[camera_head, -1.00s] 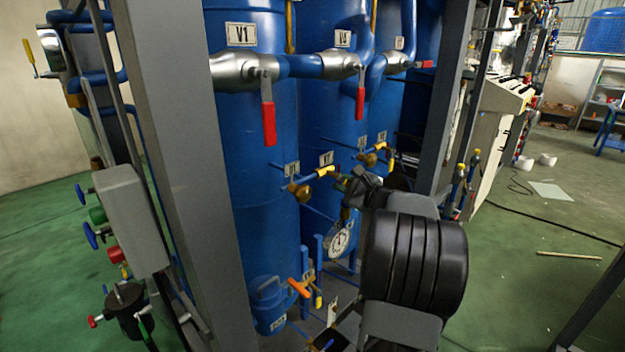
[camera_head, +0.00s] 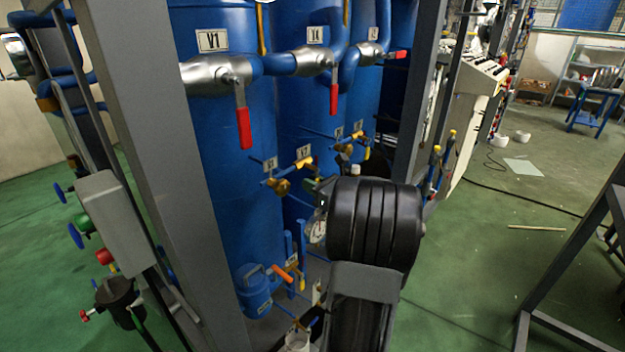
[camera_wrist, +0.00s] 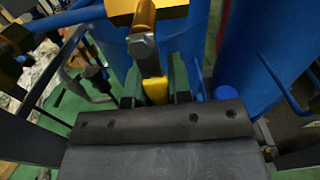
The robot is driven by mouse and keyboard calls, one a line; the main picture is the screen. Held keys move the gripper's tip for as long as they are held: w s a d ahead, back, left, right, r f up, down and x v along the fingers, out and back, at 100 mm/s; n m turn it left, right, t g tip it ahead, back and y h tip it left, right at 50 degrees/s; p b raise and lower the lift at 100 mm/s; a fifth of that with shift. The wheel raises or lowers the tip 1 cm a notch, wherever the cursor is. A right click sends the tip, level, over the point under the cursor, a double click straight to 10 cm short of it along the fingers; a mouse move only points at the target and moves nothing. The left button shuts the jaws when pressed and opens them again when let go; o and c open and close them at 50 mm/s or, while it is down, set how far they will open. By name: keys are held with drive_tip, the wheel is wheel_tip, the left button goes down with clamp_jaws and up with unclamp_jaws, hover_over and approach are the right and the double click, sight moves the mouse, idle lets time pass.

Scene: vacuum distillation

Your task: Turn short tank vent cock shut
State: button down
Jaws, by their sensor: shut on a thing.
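In the wrist view, a yellow cock handle (camera_wrist: 154,88) stands between the two dark fingertips of my gripper (camera_wrist: 155,98), which is shut on it. A grey, blunt stem end (camera_wrist: 142,46) and a brass-coloured body (camera_wrist: 163,12) show just above the handle. In the head view, small brass cocks with yellow handles (camera_head: 304,163) sit on thin blue pipes in front of the blue tanks (camera_head: 247,190). My gripper is mostly hidden behind my black arm there. I cannot tell from the head view which cock it holds.
Red-handled valves (camera_head: 244,128) hang on the upper pipe. A grey frame post (camera_head: 150,150) stands at left, another (camera_head: 414,110) right of the tanks. A pressure gauge (camera_head: 316,231) is partly hidden by my arm. An orange-handled valve (camera_head: 283,274) sits low.

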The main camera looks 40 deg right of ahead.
drive_tip(key=shift+a+f+m, duration=0.15)
drive_tip(key=shift+f+m, duration=0.15)
drive_tip(key=shift+f, duration=0.05)
idle(0.3)
drive_tip(key=c, duration=1.2)
unclamp_jaws()
drive_tip(key=shift+c, duration=0.2)
drive_tip(key=shift+o, duration=1)
drive_tip(key=shift+r, duration=0.2)
drive_tip(key=s+d, duration=0.1)
drive_tip(key=s, duration=1.2)
drive_tip(key=shift+s+d+b, duration=0.25)
drive_tip(key=shift+s+b, duration=0.1)
drive_tip(key=shift+s, duration=0.05)
